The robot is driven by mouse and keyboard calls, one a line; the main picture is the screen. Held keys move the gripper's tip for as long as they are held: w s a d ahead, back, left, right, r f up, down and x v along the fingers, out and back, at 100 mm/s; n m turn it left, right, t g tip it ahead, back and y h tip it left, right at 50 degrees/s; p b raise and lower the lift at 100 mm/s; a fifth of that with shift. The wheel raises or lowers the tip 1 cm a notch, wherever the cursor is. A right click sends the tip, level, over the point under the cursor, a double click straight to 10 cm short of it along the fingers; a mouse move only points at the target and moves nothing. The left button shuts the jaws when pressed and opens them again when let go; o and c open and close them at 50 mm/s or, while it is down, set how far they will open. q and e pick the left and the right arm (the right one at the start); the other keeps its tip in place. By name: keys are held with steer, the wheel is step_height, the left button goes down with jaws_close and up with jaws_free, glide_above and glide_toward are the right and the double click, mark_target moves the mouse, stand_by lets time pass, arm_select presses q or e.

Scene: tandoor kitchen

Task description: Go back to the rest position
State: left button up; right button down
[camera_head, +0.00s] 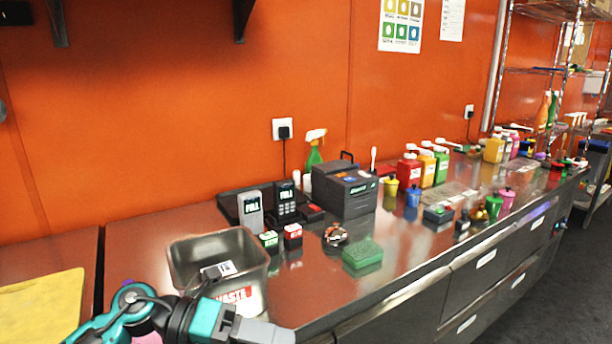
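My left arm, teal and black, comes in at the bottom left. Its gripper (265,333) is low in the picture, in front of the metal waste bin (187,262) and the counter's front edge. The grey fingers are seen from the side and partly cut off by the lower edge, so I cannot tell whether they are open or shut. I see nothing clearly held in them. My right gripper is not in view.
A steel counter (310,300) runs to the back right. A green sponge (362,254), a black printer-like box (345,190) and several sauce bottles (409,170) stand on it. A yellow board (42,308) lies at left. Dark floor is clear at right.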

arm_select(q)
steer(key=s+a+f+n+t+y, duration=0.1)
steer(key=a+f+n+t+y, duration=0.55)
steer(key=n, duration=1.05)
steer(key=s+a+f+n+t+y, duration=0.1)
steer(key=a+f+n+t+y, duration=0.3)
steer(key=f+n+t, duration=0.9)
steer(key=s+a+f+n+g+y, duration=0.2)
steer(key=s+f+n+g, duration=0.3)
steer(key=s+n+g, duration=0.2)
steer(key=shift+s+n+g, duration=0.35)
steer(key=shift+s+n, duration=0.25)
steer(key=shift+s, duration=0.45)
steer(key=shift+a+y, duration=0.1)
steer(key=shift+y, duration=0.15)
